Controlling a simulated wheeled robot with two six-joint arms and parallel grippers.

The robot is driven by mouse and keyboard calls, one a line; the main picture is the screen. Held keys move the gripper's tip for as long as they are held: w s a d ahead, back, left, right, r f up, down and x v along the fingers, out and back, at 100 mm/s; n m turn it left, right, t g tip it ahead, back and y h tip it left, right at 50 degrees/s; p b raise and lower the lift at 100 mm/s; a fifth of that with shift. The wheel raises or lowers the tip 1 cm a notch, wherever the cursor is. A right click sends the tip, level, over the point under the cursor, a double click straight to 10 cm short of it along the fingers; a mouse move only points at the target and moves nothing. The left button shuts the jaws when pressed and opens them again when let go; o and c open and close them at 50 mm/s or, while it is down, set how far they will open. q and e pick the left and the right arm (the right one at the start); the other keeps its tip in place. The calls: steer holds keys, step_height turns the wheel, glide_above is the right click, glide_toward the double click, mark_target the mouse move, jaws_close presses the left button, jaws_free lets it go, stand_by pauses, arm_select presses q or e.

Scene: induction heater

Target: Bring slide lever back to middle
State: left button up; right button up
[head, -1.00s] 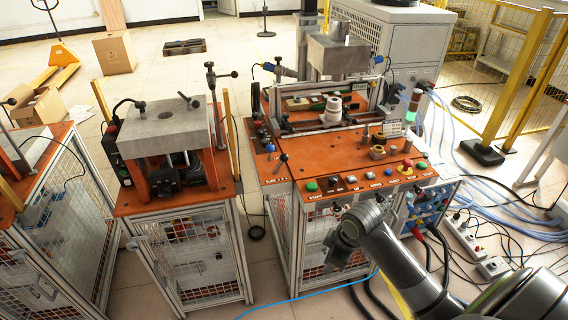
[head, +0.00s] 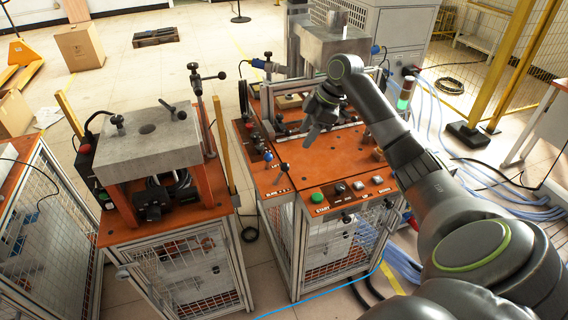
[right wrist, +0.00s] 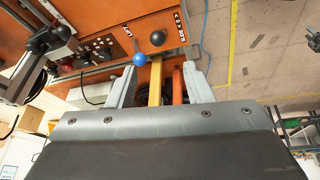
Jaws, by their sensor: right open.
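My right gripper (head: 312,132) is above the panel, up and right of the knob in the head view. Its two fingers (right wrist: 160,70) are spread apart, with nothing held between them. My left gripper is out of view.
A green start button (head: 317,198) sits on the front panel. A yellow post (head: 222,150) and a press with a grey block (head: 147,140) stand left.

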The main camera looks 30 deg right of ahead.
mark_target(287, 164)
steer(key=x, duration=0.4)
steer(key=p+x, duration=0.1)
steer(key=x, duration=0.2)
steer(key=p+x, duration=0.1)
steer(key=x, duration=0.3)
steer(key=shift+w+a+f, duration=0.1)
steer(key=shift+w+f, duration=0.1)
steer(key=shift+w, duration=0.15)
steer(key=shift+x, duration=1.05)
steer(key=shift+w+a+f, duration=0.15)
steer(key=shift+a+f, duration=0.05)
steer(key=shift+f, duration=0.4)
arm_select(q)
steer(key=r, duration=0.3)
steer(key=shift+w, duration=0.2)
arm_select(e)
jaws_close()
